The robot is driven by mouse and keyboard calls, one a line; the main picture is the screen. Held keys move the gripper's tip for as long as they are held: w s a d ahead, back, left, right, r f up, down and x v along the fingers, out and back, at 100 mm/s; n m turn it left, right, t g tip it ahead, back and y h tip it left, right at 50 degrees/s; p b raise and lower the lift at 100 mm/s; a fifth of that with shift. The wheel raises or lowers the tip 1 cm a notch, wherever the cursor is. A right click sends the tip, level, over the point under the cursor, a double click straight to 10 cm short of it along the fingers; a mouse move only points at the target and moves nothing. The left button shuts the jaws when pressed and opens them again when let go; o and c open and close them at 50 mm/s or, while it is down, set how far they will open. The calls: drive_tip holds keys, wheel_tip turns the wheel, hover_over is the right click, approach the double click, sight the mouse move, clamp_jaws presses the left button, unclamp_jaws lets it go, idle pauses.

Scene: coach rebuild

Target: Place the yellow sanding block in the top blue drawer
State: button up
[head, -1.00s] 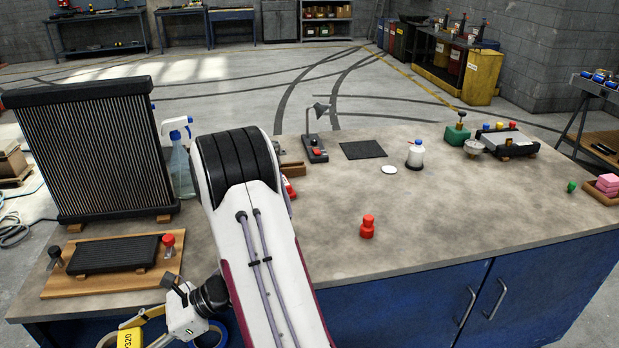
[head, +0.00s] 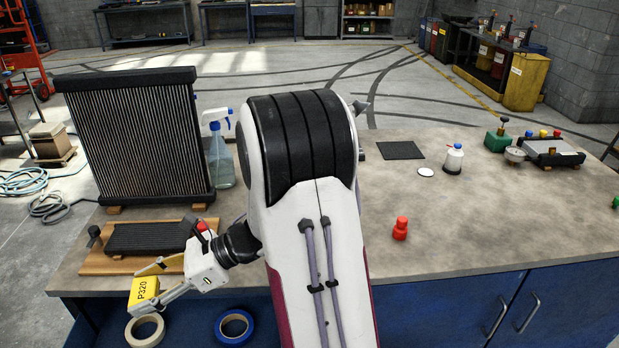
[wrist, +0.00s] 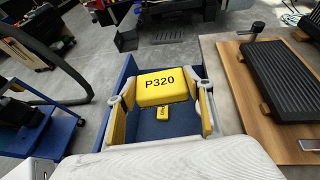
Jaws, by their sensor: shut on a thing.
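The yellow sanding block (head: 144,291), marked P320, is held between the two fingers of my gripper (head: 150,284), off the left front edge of the bench. It also shows in the wrist view (wrist: 167,84), with a yellow-padded finger on each side. My gripper (wrist: 165,92) is shut on it. Below the block in the wrist view is an open blue drawer (wrist: 128,72). Its blue walls show beyond and beside the block. The fingers and block hide part of the drawer.
A wooden board (head: 95,262) with a black ribbed part (head: 150,238) lies at the bench's left front edge. A radiator (head: 140,135) and spray bottle (head: 221,160) stand behind. A tan tape roll (head: 146,331) and blue tape roll (head: 234,327) show below the bench edge.

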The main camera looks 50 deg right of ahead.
sight(147, 289)
wheel_tip(147, 289, up, 12)
drive_tip(key=f, duration=0.1)
drive_tip(key=w+d+m+t+h, duration=0.2)
drive_tip(key=w+d+m+h, duration=0.1)
drive_tip(key=d, duration=0.8)
drive_tip(key=w+d+m+t+h, duration=0.2)
drive_tip(key=w+d+m+h, duration=0.1)
drive_tip(key=d, duration=0.9)
drive_tip(key=w+d+m+t+h, duration=0.2)
drive_tip(key=w+d+m+h, duration=0.1)
drive_tip(key=d, duration=0.8)
drive_tip(key=s+d+m+g+h, duration=0.1)
drive_tip(key=s+d+m+h, duration=0.35)
drive_tip(key=d, duration=0.75)
drive_tip(key=s+d+m+g+h, duration=0.25)
drive_tip(key=s+d, duration=0.25)
drive_tip(key=d, duration=0.7)
drive_tip(key=s+d+m+g+h, duration=0.1)
drive_tip(key=s+d+m+h, duration=0.35)
drive_tip(key=d, duration=0.75)
wheel_tip(147, 289, down, 10)
drive_tip(key=shift+n, duration=0.35)
drive_tip(key=shift+s+f, duration=0.15)
drive_tip(key=shift+f, duration=3)
drive_tip(key=shift+f, duration=0.1)
